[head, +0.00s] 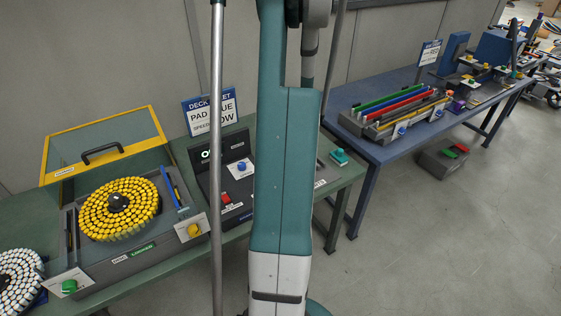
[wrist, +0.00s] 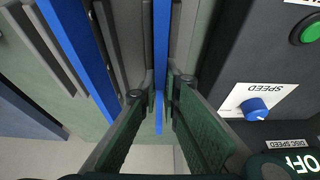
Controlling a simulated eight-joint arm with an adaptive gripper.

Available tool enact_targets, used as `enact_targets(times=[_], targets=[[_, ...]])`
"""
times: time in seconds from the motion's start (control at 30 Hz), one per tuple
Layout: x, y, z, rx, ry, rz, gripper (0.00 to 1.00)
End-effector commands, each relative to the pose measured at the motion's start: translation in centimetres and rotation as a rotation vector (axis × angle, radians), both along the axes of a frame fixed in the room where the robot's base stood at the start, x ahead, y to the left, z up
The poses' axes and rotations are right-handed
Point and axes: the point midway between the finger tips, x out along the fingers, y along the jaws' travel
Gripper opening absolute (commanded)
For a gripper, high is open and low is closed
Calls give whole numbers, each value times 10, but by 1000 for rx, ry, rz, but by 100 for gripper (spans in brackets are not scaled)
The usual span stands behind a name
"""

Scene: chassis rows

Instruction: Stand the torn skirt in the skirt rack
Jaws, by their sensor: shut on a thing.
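In the wrist view, my gripper (wrist: 161,88) has its two dark green fingers closed on either side of a thin blue strip (wrist: 160,45). The strip is seen edge-on and runs up out of the picture. I take it for the skirt; no tear shows from this angle. A second, wider blue strip (wrist: 78,52) stands apart to the left. In the head view, my own arm covers the middle, and I cannot make out my gripper there. A rack of long coloured bars (head: 395,108) on the far blue table may be the skirt rack; I cannot tell.
A dark console with a blue speed knob (wrist: 257,108) and a green button (wrist: 311,29) stands close right of my gripper. In the head view, a yellow-lidded case (head: 150,250) holds a ring of yellow pieces (head: 95,215). A grey bin (head: 446,160) stands below the blue table (head: 375,150).

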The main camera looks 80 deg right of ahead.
Motion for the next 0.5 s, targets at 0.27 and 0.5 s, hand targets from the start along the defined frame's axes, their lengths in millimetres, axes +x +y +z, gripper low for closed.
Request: enact_targets(times=[0.27, 0.5], targets=[[0, 0, -6, 0, 0, 0, 0], [0, 0, -11, 0, 0, 0, 0]])
